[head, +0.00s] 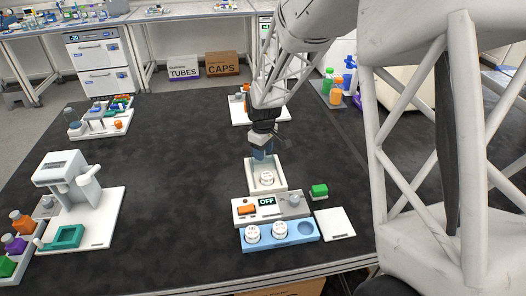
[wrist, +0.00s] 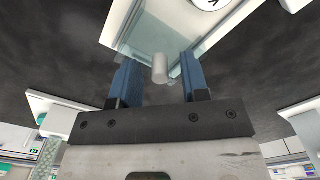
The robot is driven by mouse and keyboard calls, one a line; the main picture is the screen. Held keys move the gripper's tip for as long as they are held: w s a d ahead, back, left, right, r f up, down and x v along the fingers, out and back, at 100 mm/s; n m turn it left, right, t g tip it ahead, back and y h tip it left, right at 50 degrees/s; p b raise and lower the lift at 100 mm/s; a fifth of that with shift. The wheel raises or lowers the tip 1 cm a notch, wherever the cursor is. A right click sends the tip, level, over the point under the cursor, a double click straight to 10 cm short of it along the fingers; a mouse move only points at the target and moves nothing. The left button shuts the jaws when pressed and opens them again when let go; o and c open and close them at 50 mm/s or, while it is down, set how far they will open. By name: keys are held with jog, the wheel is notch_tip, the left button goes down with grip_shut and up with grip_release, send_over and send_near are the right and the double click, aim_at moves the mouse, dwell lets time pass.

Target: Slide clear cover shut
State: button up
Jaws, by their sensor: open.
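The clear cover (wrist: 172,38) shows in the wrist view as a pale see-through panel over a white box, with a small grey knob (wrist: 159,70) at its near edge. My gripper (wrist: 158,74) has its two blue fingers apart, one on each side of the knob; I cannot tell whether either touches it. In the head view my gripper (head: 261,154) points down at the back edge of the white open-topped box (head: 251,177). A round white labelled piece (head: 267,178) sits inside the box. The cover is hard to make out in the head view.
A white control unit (head: 272,207) with an orange switch, a display reading OFF and a knob stands in front of the box. A blue holder (head: 309,238) with two white round pieces lies nearer.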

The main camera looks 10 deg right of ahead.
jog(key=shift+f, duration=0.15)
grip_shut()
dwell(0.4)
jog(key=shift+s, duration=3.95)
grip_release()
notch_tip(320, 180, up, 8)
